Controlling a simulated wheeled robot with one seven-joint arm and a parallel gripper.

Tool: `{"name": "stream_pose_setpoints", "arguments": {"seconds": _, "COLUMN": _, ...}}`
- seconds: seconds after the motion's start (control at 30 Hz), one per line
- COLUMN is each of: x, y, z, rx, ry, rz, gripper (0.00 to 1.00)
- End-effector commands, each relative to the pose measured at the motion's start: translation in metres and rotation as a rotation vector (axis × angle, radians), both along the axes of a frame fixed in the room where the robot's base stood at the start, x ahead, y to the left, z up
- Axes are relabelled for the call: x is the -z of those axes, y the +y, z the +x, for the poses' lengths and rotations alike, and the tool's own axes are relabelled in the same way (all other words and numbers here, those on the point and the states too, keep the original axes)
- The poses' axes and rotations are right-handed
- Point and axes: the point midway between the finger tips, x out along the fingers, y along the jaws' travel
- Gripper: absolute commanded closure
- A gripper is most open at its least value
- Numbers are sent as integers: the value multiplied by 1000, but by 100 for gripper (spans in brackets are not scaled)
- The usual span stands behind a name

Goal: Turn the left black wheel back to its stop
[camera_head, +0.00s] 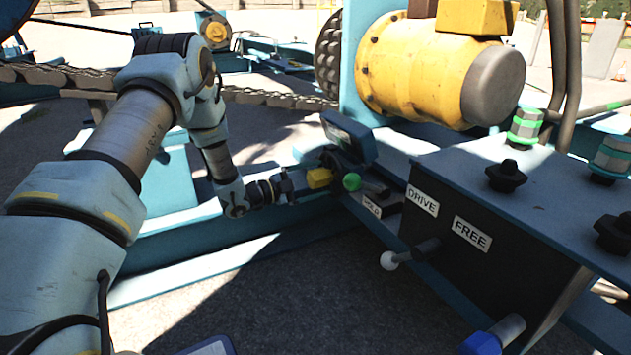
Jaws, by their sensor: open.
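The left black wheel (507,177) is a small lobed hand knob standing upright on the blue top of the control box (545,190). A similar right black wheel (613,232) stands nearer the right edge. My gripper (289,187) is at the end of my arm, left of the box and well apart from both wheels. It is small in the picture, beside a yellow block (319,178) and a green ball knob (351,181); I cannot tell if it touches the block. It is open, and I see nothing held.
A blue-ended handle (492,337) is lower. A yellow motor (430,70) and green-banded fittings (525,127) stand behind the wheel. Space above the wheel looks clear.

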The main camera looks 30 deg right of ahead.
Motion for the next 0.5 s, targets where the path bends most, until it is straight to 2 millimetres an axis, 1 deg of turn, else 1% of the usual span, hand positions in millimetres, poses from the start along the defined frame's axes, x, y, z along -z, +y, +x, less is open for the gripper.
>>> {"name": "stream_pose_setpoints", "arguments": {"seconds": 0.03, "x": 0, "y": 0, "z": 0, "rx": 0, "ry": 0, "rz": 0, "gripper": 9}}
{"name": "stream_pose_setpoints", "arguments": {"seconds": 0.07, "x": 0, "y": 0, "z": 0, "rx": 0, "ry": 0, "rz": 0, "gripper": 12}}
{"name": "stream_pose_setpoints", "arguments": {"seconds": 0.5, "x": 0, "y": 1, "z": 0, "rx": 0, "ry": 1, "rz": 0, "gripper": 62}}
